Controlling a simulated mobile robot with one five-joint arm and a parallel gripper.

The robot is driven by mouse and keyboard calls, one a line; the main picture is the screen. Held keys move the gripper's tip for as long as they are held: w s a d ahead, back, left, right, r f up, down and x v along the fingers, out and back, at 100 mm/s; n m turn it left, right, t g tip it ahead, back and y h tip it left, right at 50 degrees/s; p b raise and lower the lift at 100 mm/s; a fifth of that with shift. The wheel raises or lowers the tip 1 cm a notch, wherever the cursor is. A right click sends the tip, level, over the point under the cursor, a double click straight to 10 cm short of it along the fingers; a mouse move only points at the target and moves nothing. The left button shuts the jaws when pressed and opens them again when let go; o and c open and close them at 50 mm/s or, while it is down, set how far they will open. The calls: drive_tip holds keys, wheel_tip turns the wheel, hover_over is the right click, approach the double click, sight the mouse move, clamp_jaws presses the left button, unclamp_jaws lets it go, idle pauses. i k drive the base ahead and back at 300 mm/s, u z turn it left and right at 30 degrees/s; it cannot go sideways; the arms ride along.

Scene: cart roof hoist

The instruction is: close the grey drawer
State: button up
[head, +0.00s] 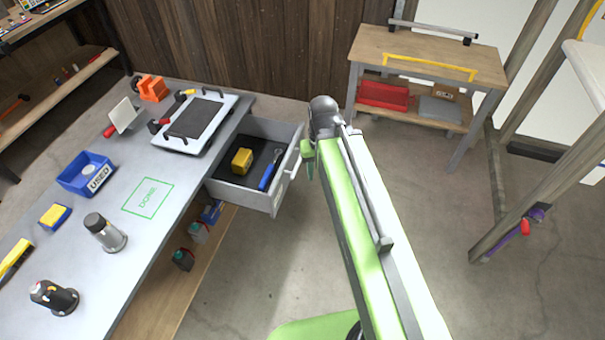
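The grey drawer (246,197) is pulled out from under the grey workbench (170,225), toward the right. Its front panel carries a light bar handle (293,163). Inside lie a yellow block (242,161) and a blue-handled tool (269,172) on a black liner. My green arm reaches up from the bottom of the view, and its end is just right of the drawer front. My gripper (309,165) shows only as a small green part near the handle. The arm's end hides most of it, so I cannot tell its opening or whether it touches the handle.
The bench top holds a white tray (225,105), an orange clamp (151,88), a blue bin (72,184) and a grey cylinder (104,233). A wooden side table (425,48) stands at the back right. Concrete floor is clear right of my arm.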

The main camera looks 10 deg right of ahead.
sight(260, 135)
drive_tip(key=u, duration=0.15)
drive_tip(key=i, duration=0.95)
drive_tip(key=u, duration=1.35)
drive_tip(key=k, duration=1.25)
drive_tip(key=z, duration=0.85)
drive_tip(key=i, duration=1)
drive_tip(key=z, duration=0.35)
drive_tip(key=k, duration=0.1)
drive_tip(key=u, duration=0.25)
